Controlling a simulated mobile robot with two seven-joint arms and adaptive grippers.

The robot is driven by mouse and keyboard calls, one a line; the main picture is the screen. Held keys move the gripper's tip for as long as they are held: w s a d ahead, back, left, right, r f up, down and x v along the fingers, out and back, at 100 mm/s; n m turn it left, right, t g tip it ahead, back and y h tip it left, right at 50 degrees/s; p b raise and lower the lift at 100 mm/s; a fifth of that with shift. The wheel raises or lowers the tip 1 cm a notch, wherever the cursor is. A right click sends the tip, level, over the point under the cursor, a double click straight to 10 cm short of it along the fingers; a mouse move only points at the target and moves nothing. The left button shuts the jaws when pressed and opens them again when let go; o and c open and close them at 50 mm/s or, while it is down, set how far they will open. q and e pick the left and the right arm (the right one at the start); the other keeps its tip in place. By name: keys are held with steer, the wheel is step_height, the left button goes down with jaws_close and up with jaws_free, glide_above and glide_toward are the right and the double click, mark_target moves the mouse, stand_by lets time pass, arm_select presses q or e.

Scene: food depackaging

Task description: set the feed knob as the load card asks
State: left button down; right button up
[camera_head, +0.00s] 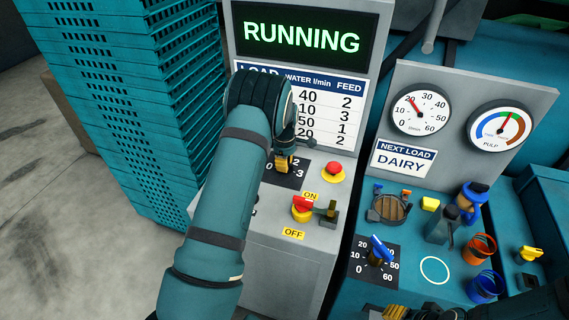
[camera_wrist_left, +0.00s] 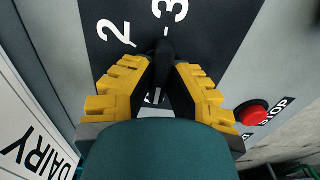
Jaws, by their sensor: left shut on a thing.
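The black feed knob (camera_wrist_left: 165,56) is between the yellow fingers of my left gripper (camera_wrist_left: 160,80), which is shut on it. In the head view, my left gripper (camera_head: 284,162) covers most of the feed dial plate (camera_head: 293,180). In the wrist view, the knob's upper end lies near the 3 mark; its exact pointer setting is unclear. The load card (camera_head: 401,159) reads NEXT LOAD DAIRY. The settings table (camera_head: 330,108) shows feed values 2, 3, 1, 2; my arm hides its load names. My right gripper (camera_head: 396,312) shows only partly at the bottom edge.
The display (camera_head: 300,37) reads RUNNING. A red stop button (camera_head: 333,171) and a red-handled ON/OFF switch (camera_head: 303,206) are close to my left gripper. A blue water knob (camera_head: 381,249), cups and a bottle occupy the right panel. Teal crates (camera_head: 130,110) are stacked left.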

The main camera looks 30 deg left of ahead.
arm_select(q)
steer(key=shift+f, duration=0.1)
steer(key=m+b, duration=0.2)
steer(key=m, duration=0.3)
steer(key=shift+s+f, duration=0.1)
steer(key=m+b, duration=0.1)
steer(key=m, duration=0.5)
steer(key=shift+m+b, duration=0.3)
steer(key=m+b, duration=0.1)
steer(key=m, duration=1.1)
stand_by(0.4)
steer(key=c, duration=0.9)
jaws_free()
steer(key=shift+c, duration=0.2)
steer(key=shift+r, duration=0.2)
